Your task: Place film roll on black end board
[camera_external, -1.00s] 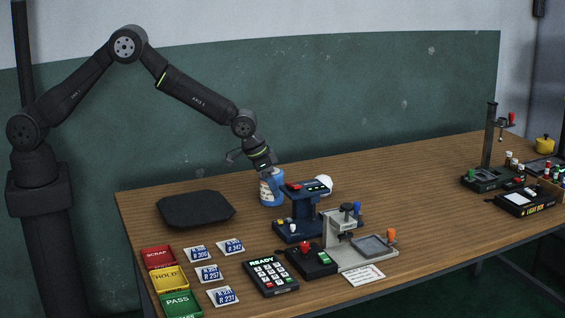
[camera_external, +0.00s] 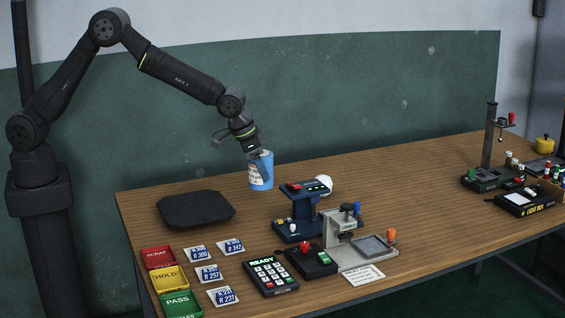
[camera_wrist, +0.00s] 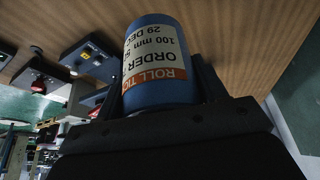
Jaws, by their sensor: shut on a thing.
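The film roll (camera_external: 262,171) is a blue cylinder with a white and orange label. My gripper (camera_external: 259,158) is shut on it and holds it nearly upright, slightly tilted, seemingly above the table behind the blue stand. In the wrist view the roll (camera_wrist: 158,92) sits between the two dark fingers, its label partly readable, its lower part hidden by the gripper. The black end board (camera_external: 196,210) is a flat dark slab with cut corners, lying empty on the table to the left of the roll.
A dark blue device (camera_external: 303,212) with a white round thing (camera_external: 323,185) behind it stands right of the roll. A keypad (camera_external: 271,276), a grey fixture (camera_external: 362,243), label cards and coloured trays (camera_external: 170,279) line the front. The table between roll and board looks clear.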

